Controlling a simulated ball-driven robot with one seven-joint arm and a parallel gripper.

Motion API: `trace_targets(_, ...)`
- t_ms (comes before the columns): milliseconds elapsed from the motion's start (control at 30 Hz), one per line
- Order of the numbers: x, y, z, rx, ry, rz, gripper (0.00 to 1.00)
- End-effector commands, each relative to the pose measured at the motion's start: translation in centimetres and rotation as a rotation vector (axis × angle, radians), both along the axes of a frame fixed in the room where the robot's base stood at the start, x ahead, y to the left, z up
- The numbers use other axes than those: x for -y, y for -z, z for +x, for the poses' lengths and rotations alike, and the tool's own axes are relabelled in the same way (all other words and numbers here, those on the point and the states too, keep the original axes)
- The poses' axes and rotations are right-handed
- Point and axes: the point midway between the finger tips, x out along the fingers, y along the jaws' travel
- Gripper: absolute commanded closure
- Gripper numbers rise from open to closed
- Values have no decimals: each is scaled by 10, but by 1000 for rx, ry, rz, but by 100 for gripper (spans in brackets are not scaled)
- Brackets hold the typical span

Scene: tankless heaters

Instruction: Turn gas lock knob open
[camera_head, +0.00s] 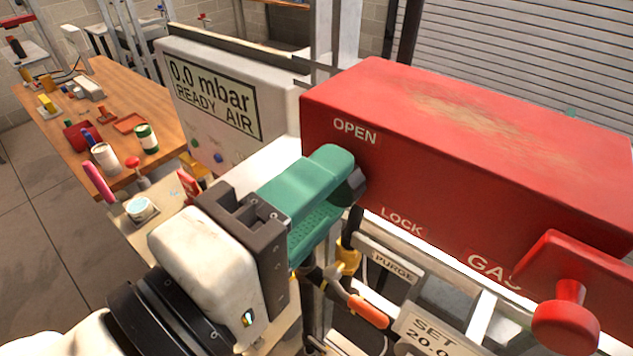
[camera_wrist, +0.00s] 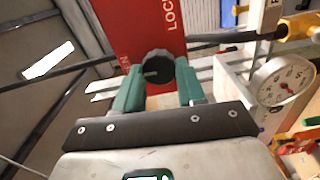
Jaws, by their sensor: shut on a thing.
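The gas lock knob (camera_head: 357,183) is a dark, round knob on the front face of a red box (camera_head: 480,140) marked OPEN, LOCK and GAS. It sits at the box's left end, between the OPEN and LOCK labels. My gripper (camera_head: 343,180), with green fingers, reaches it from the left and is shut on it. In the wrist view the knob (camera_wrist: 157,70) sits between the two green fingertips, with a pale mark on its face. The fingers hide part of the knob in the head view.
A red lever with a round end (camera_head: 566,322) juts out at the lower right. A grey display panel (camera_head: 213,98) reading 0.0 mbar READY AIR stands behind my gripper. Below are a PURGE label (camera_head: 393,266) and an orange-handled part (camera_head: 366,309). A round gauge (camera_wrist: 284,82) is at right in the wrist view.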

Motion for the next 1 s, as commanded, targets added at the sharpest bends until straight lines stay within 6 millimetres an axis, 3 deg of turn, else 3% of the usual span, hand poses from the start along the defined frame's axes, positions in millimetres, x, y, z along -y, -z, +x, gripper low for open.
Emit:
trace_targets(467,-1,1,0,-9,-4,-12,91)
trace_targets(500,-1,1,0,-8,-4,-11,57)
trace_targets(733,-1,0,0,-8,-2,-10,35)
trace_targets(1000,-2,1,-1,-7,-2,-10,35)
